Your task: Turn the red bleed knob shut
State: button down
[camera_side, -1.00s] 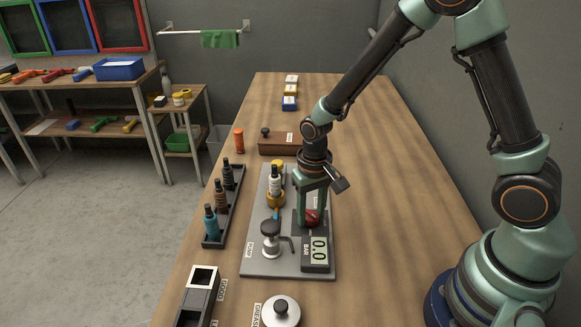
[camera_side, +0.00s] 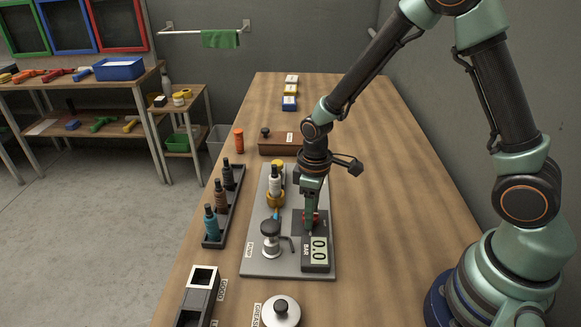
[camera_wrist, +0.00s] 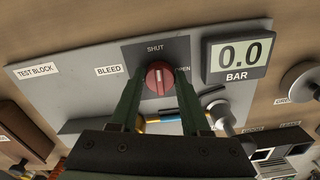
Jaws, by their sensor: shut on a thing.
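The red bleed knob (camera_wrist: 159,78) sits on a dark square plate (camera_wrist: 170,50) marked SHUT above it and OPEN to its right in the wrist view. A pale line on the knob runs nearly up and down in that view, towards the SHUT word. My gripper (camera_wrist: 157,82) has one finger on each side of the knob and is shut on it. In the side view my gripper (camera_side: 311,217) points straight down and hides most of the knob (camera_side: 317,216). The BLEED label (camera_wrist: 109,70) lies left of the knob.
The gauge (camera_side: 316,254) next to the knob reads 0.0 BAR. A rack of bottles (camera_side: 216,213) stands to the left. The table's right side is clear.

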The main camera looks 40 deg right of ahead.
jog(key=shift+n, duration=0.4)
jog(key=shift+c, duration=1.9)
grip_release()
jog(key=shift+r, duration=0.1)
notch_tip(320, 180, up, 12)
jog(key=s+d+r+m+t, duration=0.4)
jog(key=s+r+m, duration=0.3)
jog(key=r, duration=0.4)
jog(key=shift+s+d+t, duration=0.4)
jog(key=shift+s+t, duration=0.15)
jog(key=shift+t, duration=0.25)
